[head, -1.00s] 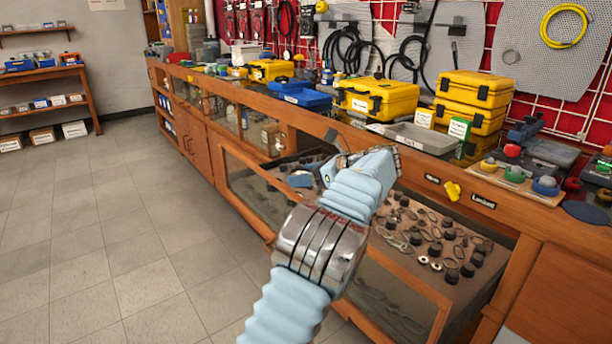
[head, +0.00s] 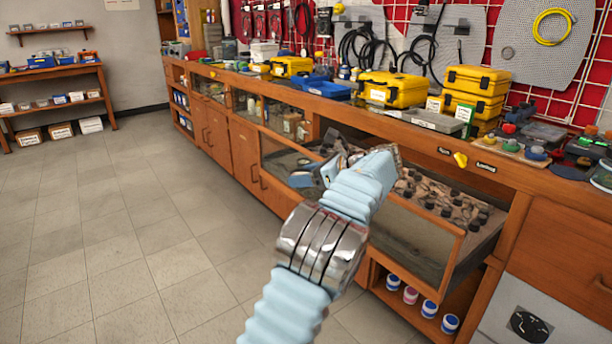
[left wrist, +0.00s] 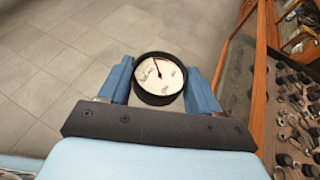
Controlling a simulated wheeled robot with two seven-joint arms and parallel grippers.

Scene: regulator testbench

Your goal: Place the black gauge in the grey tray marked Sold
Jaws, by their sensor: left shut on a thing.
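The black gauge (left wrist: 158,95), round with a white dial and a red needle, is held between the blue fingers of my left gripper (left wrist: 160,82) in the left wrist view. The gripper is shut on it, over the floor. In the head view my left gripper (head: 328,165) is in front of the counter, its fingers turned away; I cannot make out the gauge there. A shallow grey tray (head: 432,121) lies on the counter beyond the gripper, to its right. Small cards stand behind the tray; their lettering is too small to read. My right gripper is not in view.
The wooden counter (head: 540,168) has an open glass-fronted drawer (head: 415,232) full of small dark parts, below the tray. Yellow cases (head: 388,90) and a blue bin (head: 326,89) stand on the counter. Jars (head: 430,308) sit on a low shelf. The floor at left is clear.

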